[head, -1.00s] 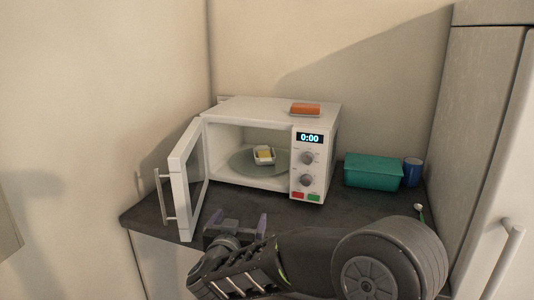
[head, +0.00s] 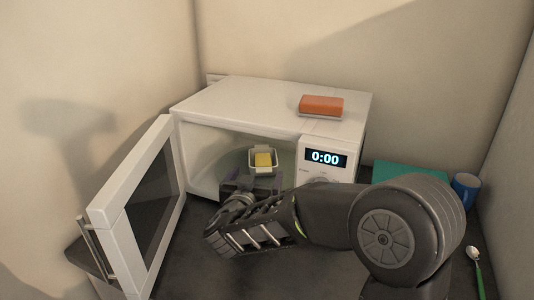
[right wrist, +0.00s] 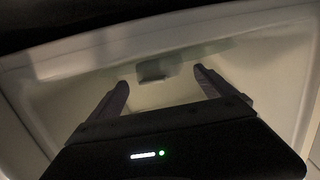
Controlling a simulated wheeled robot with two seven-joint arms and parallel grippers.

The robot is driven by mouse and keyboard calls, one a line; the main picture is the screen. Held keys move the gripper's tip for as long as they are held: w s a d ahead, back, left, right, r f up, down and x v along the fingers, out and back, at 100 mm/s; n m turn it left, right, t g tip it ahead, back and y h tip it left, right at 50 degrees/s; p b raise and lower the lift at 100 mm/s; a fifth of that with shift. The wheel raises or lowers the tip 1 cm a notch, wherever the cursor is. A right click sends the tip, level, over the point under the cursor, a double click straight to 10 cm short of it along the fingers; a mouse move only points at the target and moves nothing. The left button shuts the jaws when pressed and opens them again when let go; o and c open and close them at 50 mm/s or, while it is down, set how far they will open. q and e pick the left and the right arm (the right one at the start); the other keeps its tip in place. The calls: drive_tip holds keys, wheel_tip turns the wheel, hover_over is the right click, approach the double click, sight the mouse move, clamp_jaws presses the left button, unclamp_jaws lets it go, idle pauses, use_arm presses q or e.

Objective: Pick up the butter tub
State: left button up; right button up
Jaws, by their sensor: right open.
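The butter tub (head: 262,169), a small white tub with yellow butter in it, sits inside the open microwave (head: 270,112). In the right wrist view the tub (right wrist: 152,71) looks dark and lies ahead, between and beyond the two fingers. My right gripper (head: 252,184) is at the microwave opening, just in front of the tub. In the right wrist view the gripper (right wrist: 163,80) is open and empty. In the head view my gripper and arm hide the lower front of the opening. My left gripper is not in view.
The microwave door (head: 140,205) stands open at the left. An orange block on a dish (head: 321,105) lies on top of the microwave. A teal box (head: 410,172), a blue cup (head: 465,188) and a green-handled spoon (head: 477,268) are at the right.

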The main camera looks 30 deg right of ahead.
sight(261, 166)
drive_tip(key=shift+w, duration=0.1)
drive_tip(key=shift+r, duration=0.1)
drive_tip(key=shift+x, duration=1.25)
drive_tip(key=shift+x, duration=2.6)
drive_tip(key=c, duration=1.7)
